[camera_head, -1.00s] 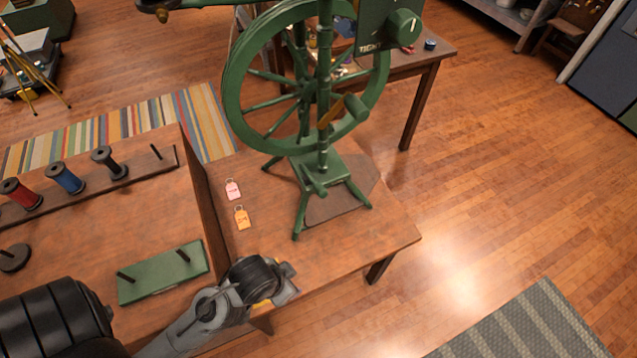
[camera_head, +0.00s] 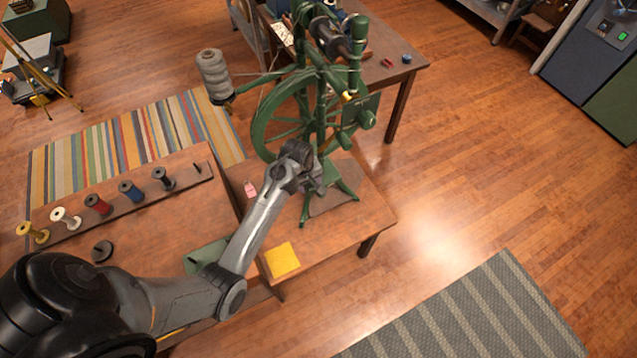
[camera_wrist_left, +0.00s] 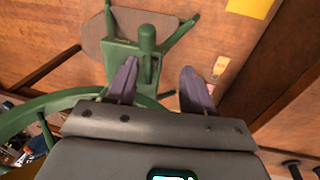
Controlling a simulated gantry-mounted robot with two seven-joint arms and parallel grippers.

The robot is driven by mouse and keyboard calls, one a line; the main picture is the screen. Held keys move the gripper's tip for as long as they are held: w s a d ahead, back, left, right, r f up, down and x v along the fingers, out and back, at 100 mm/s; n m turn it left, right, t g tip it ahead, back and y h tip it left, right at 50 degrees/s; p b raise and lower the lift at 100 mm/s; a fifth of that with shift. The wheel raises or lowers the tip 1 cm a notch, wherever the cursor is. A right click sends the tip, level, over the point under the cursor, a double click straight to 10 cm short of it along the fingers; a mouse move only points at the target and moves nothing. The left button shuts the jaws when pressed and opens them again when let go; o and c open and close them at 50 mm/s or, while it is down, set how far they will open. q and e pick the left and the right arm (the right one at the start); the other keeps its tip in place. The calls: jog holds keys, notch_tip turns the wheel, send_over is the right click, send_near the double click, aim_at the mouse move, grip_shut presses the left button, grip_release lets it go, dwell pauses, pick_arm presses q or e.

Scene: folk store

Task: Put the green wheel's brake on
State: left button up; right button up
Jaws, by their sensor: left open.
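The green spinning wheel (camera_head: 268,125) stands on the brown table in the head view. In the left wrist view the gripper (camera_wrist_left: 158,82) is open and empty. A green round-ended peg (camera_wrist_left: 148,38) on the wheel's base shows just beyond the fingertips, nearer the left-hand finger. Contact cannot be told. My right gripper is not in view.
A pink tag (camera_head: 250,189) and a yellow square (camera_head: 282,260) lie on the wheel's table. A rack of coloured spools (camera_head: 97,205) stands on the left table. A grey yarn cone (camera_head: 214,75) is beside the wheel.

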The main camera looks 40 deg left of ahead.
pick_arm(q)
jog(key=shift+n+h, duration=0.3)
jog(key=shift+n, duration=0.4)
jog(key=w+f, duration=0.1)
jog(key=f, duration=0.1)
jog(key=w+f, duration=0.1)
jog(key=f, duration=0.2)
jog(key=w+d+f, duration=0.1)
jog(key=f, duration=0.2)
jog(key=shift+w, duration=0.15)
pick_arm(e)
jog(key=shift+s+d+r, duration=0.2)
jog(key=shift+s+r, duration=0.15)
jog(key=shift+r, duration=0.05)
pick_arm(q)
grip_shut()
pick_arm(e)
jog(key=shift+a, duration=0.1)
